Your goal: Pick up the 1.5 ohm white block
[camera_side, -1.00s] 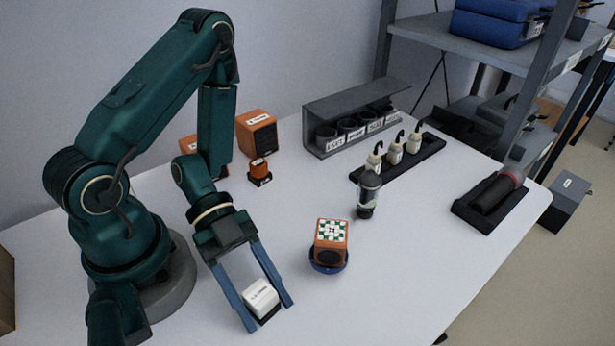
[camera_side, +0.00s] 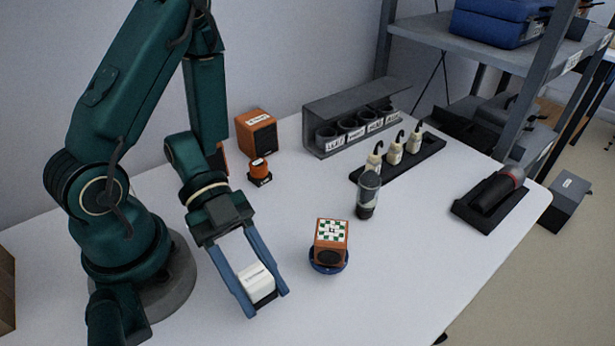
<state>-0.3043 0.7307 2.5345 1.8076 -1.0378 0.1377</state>
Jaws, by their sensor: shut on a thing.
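The white block (camera_side: 257,281) has small dark lettering on its top, too small to read. It is at the front of the white table, with a dark part showing under its near edge. My gripper (camera_side: 267,302) points down toward the viewer with its two blue fingers on either side of the block, shut on it. I cannot tell whether the block is still touching the table or the dark part below it.
An orange speaker cube (camera_side: 331,241) with a green-and-white top sits on a blue round base to the right. A clear cup (camera_side: 368,195), a bottle rack (camera_side: 398,161) and an orange speaker box (camera_side: 257,133) stand farther back. The front right of the table is clear.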

